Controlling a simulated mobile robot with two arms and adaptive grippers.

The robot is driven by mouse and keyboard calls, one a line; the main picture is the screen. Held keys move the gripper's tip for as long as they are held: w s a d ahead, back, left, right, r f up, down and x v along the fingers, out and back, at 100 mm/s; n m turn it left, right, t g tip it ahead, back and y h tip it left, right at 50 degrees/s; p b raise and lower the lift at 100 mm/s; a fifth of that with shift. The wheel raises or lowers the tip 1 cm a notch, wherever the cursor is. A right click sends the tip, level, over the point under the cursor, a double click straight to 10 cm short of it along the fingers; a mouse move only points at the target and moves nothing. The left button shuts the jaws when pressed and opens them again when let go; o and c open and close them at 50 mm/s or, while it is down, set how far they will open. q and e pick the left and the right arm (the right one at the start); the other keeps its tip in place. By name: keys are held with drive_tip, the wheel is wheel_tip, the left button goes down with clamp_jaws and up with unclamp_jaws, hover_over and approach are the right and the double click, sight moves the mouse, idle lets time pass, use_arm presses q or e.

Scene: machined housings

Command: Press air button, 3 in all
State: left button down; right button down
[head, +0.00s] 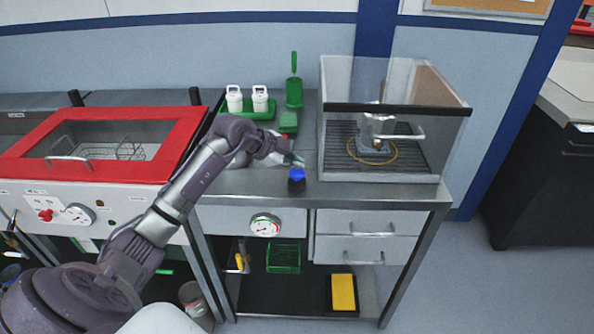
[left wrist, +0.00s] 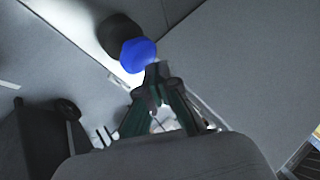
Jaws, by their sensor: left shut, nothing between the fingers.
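The air button is a blue cap (head: 297,174) on a black base (head: 296,186), at the front edge of the metal bench. My left gripper (head: 297,162) is shut and empty, just behind and above the blue cap. In the left wrist view the cap (left wrist: 138,55) is just beyond my left fingertips (left wrist: 157,70), slightly to their left. I cannot tell whether they touch it. My right gripper is not in view.
A clear-walled enclosure (head: 460,140) with a machined housing (head: 374,128) inside stands right of the button. A green tray (head: 228,113) with white containers and a green brush holder (head: 294,94) are behind. A red-framed cabinet (head: 180,145) is left. A gauge (head: 265,225) is below.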

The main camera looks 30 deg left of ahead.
sight(295, 172)
use_arm(q)
drive_tip(key=shift+f+b, duration=0.35)
drive_tip(key=shift+f, duration=0.65)
idle(0.8)
drive_tip(key=shift+r+p, duration=1.25)
drive_tip(key=shift+r, duration=0.05)
wheel_tip(295, 172, up, 5)
drive_tip(key=p, duration=0.5)
idle(1.7)
